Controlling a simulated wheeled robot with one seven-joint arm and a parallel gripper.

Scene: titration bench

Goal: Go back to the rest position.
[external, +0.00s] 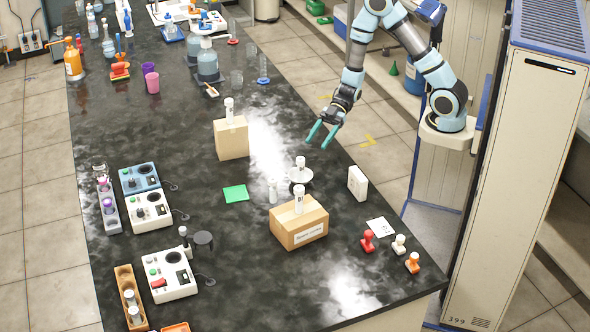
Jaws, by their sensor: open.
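My gripper (322,133) is in the external view, upper middle right. Its teal fingers are spread open with nothing between them. It hangs at the right edge of the dark bench (110,130), apart from the things on it. My arm reaches to it from the right. Another vial (299,203) stands on the larger cardboard box (297,228), and a third vial (229,108) stands on the smaller cardboard box (231,139).
A white box (357,183) stands near the bench's right edge, with several stamps, such as a red one (367,241), nearby. Bottles (207,62) and cups fill the back. A tall cabinet (510,170) stands at right.

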